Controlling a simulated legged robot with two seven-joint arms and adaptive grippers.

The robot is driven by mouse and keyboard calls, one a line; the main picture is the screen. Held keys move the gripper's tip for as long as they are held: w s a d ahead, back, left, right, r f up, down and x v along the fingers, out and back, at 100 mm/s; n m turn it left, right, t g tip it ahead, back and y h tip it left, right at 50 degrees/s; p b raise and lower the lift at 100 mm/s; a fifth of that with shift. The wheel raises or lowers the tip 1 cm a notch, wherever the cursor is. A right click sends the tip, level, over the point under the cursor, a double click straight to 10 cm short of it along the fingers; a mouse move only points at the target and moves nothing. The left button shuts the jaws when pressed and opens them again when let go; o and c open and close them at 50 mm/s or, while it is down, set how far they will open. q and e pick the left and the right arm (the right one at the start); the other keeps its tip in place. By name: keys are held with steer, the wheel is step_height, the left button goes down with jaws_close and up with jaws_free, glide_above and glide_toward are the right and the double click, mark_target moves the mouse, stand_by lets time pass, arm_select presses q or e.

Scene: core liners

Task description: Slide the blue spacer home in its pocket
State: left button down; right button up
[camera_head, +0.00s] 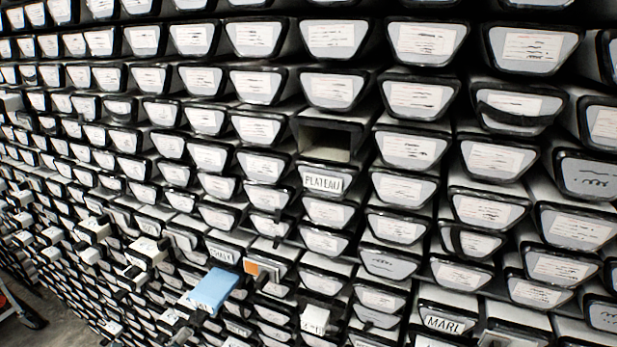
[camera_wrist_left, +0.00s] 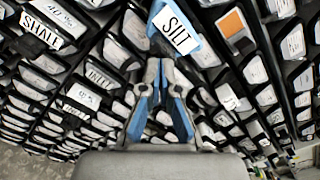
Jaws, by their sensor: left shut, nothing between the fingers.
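The blue spacer (camera_head: 210,288) sticks out of the rack in the lower middle of the head view, well proud of the drawer fronts around it. Its front carries a white SILT label, which shows large in the left wrist view (camera_wrist_left: 188,46). My left gripper (camera_wrist_left: 160,72) is shut and empty, with its fingertips close below the spacer's front. I cannot tell whether they touch it. The pocket's inside is hidden behind the spacer. My right gripper is in neither view.
Rows of grey-fronted core trays fill the rack. A drawer with an orange square (camera_head: 264,270) stands out right of the spacer. Several pale blocks jut out at left, such as one (camera_head: 148,252). An empty slot (camera_head: 330,140) is above the PLATEAU label. Bare floor (camera_head: 50,322) shows at lower left.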

arm_select(q)
steer(key=shift+w+d+r, duration=0.1)
steer(key=shift+w+d, duration=0.15)
steer(key=shift+w, duration=0.1)
steer(key=shift+w, duration=0.1)
